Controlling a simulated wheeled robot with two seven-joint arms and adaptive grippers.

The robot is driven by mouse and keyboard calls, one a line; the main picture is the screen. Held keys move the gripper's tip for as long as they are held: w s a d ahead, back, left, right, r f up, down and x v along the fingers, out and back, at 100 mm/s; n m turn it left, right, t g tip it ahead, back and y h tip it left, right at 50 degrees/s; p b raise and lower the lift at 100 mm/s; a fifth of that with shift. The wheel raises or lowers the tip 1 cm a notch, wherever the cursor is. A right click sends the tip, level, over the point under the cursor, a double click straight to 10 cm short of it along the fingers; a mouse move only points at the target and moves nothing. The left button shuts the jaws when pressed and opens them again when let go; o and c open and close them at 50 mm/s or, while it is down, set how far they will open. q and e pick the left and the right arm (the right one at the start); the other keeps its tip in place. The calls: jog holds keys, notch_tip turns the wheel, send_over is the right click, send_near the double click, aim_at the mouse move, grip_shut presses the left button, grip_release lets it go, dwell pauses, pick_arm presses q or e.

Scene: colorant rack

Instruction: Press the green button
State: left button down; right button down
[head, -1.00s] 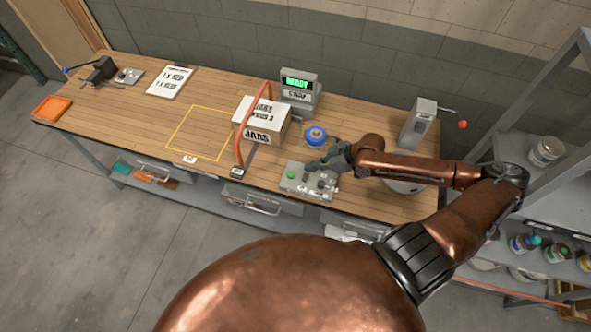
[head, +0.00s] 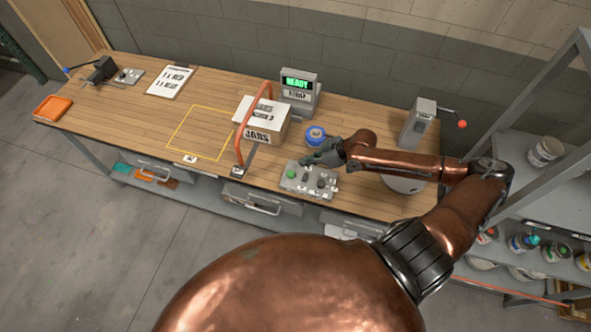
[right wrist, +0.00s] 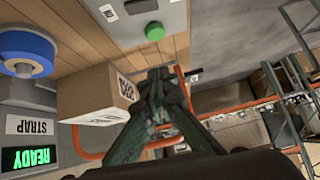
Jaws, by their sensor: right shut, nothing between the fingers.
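The green button (head: 291,174) sits at the left of a grey control box (head: 310,191) near the bench's front edge. It also shows as a green disc in the right wrist view (right wrist: 155,31), at the top. My right gripper (head: 305,161) is shut and empty, just behind and above the button in the head view. In the right wrist view its fingertips (right wrist: 160,74) lie below the button, with a visible gap between them. My left gripper is not in view.
A display reading READY (head: 299,84) is at the back. The bench's yellow outlined area (head: 182,134) is empty.

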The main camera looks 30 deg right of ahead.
aim_at(289, 173)
jog(key=x, duration=0.5)
jog(key=shift+w+a+p, duration=0.1)
jog(key=shift+p, duration=0.3)
notch_tip(289, 173, down, 3)
jog(key=shift+a+f+p, duration=0.1)
jog(key=shift+f+p, duration=0.05)
jog(key=shift+p, duration=0.2)
jog(key=shift+f, duration=0.5)
